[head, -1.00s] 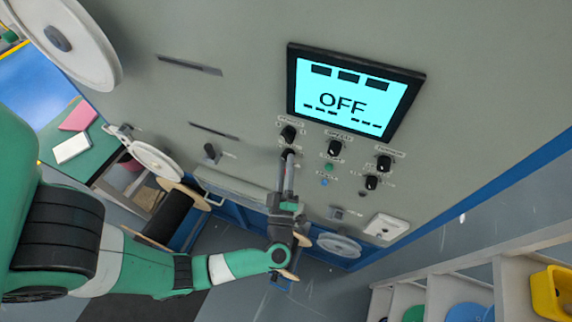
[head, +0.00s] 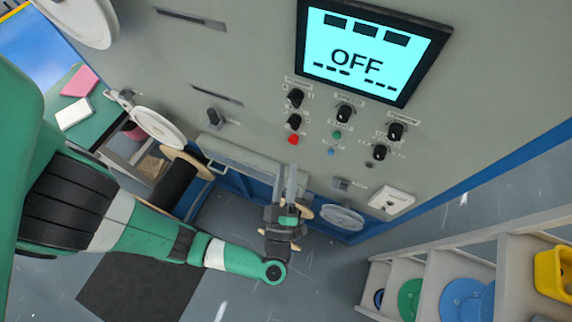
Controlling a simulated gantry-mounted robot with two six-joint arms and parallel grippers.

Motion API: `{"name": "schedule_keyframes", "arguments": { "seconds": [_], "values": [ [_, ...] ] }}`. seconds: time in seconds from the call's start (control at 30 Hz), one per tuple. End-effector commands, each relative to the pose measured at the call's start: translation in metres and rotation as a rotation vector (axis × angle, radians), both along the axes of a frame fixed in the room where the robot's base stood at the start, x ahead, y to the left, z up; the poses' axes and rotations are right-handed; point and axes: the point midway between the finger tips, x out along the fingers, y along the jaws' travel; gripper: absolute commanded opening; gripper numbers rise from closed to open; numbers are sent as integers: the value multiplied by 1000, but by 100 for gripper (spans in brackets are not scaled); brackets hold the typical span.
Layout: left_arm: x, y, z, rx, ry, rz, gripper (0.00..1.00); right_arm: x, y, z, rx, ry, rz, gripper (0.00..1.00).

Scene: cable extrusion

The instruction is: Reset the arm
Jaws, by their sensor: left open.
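My left gripper (head: 286,182) is in the middle of the head view, its arm coming in from the left. It is open and empty, with its fingers pointing up toward the panel, below the knobs. The machine's control panel shows a cyan screen (head: 369,50) reading OFF. Below the screen are black knobs (head: 343,113), a red button (head: 293,140), a green button (head: 337,134) and a small blue button (head: 331,152). The fingers are below the red button and look apart from it. My right gripper is not in view.
A shelf (head: 428,257) with coloured spools and a yellow bin (head: 553,272) stands at the lower right. White reels (head: 158,127) and a black spool (head: 174,185) sit at the left. A green table (head: 52,140) holds books. Floor is free below the gripper.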

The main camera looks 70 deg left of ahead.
Motion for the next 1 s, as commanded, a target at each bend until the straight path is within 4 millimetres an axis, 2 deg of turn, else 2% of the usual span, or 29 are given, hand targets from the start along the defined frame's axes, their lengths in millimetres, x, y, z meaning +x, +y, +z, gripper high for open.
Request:
{"name": "schedule_keyframes", "arguments": {
  "seconds": [0.17, 0.63, 0.7, 0.77, 0.87, 0.97, 1.0],
  "values": [
    [-3, -6, -2, 0, 0, 0, 45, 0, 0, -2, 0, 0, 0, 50],
    [-3, -6, -1, 0, 0, 1, 45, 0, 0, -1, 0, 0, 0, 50],
    [-3, -1, 5, -1, -2, 16, 45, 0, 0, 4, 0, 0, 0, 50],
    [3, 3, 21, -19, -33, 49, 45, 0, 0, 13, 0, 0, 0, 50],
    [23, 12, 72, -84, -162, 128, 45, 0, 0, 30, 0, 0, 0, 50],
    [41, 22, 148, -96, -363, 168, 45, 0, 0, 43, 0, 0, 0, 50],
    [49, 25, 182, -79, -442, 156, 45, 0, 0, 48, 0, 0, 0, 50]
  ]
}}
